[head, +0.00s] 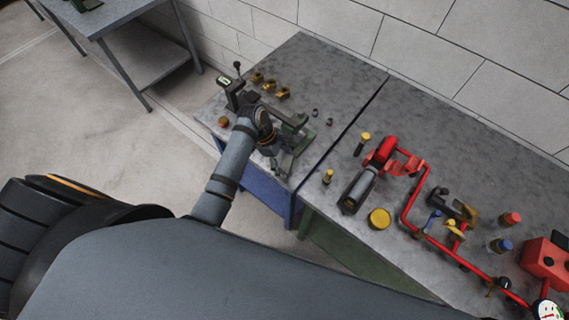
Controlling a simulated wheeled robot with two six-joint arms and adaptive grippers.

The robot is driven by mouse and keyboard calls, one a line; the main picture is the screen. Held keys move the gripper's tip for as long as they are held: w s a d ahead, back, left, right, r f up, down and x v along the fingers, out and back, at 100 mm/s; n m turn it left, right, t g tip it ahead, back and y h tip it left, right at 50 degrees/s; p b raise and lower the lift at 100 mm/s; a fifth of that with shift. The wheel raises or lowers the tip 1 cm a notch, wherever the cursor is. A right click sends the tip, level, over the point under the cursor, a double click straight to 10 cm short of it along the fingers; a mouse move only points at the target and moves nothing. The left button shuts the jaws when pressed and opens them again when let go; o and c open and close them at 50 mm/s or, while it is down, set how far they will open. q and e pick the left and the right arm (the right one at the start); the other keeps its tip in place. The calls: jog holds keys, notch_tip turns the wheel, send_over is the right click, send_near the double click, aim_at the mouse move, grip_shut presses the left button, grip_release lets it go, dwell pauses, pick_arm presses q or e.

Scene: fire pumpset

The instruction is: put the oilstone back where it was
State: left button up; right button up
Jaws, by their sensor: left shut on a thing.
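My left gripper (267,138) is over the near part of the left bench, beside a green vise-like fixture (291,148). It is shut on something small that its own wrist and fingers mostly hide. This is most likely the oilstone, but its outline cannot be made out. My right gripper is not in view.
A dark upright device (231,88) and several brass fittings (270,84) stand behind the gripper. On the right bench are a red pipe assembly (408,205), a grey cylinder (358,190) and a yellow round piece (379,218). The left bench's back right is clear.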

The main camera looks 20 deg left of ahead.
aim_at(285, 164)
pick_arm(q)
jog(key=shift+w+f, duration=0.25)
notch_tip(285, 164, down, 2)
jog(key=shift+f+p, duration=0.25)
jog(key=shift+p, duration=0.35)
jog(key=shift+f, duration=0.3)
jog(key=o, duration=1.3)
jog(key=shift+o, duration=0.6)
jog(key=b+v, duration=0.1)
jog(key=v, duration=1.1)
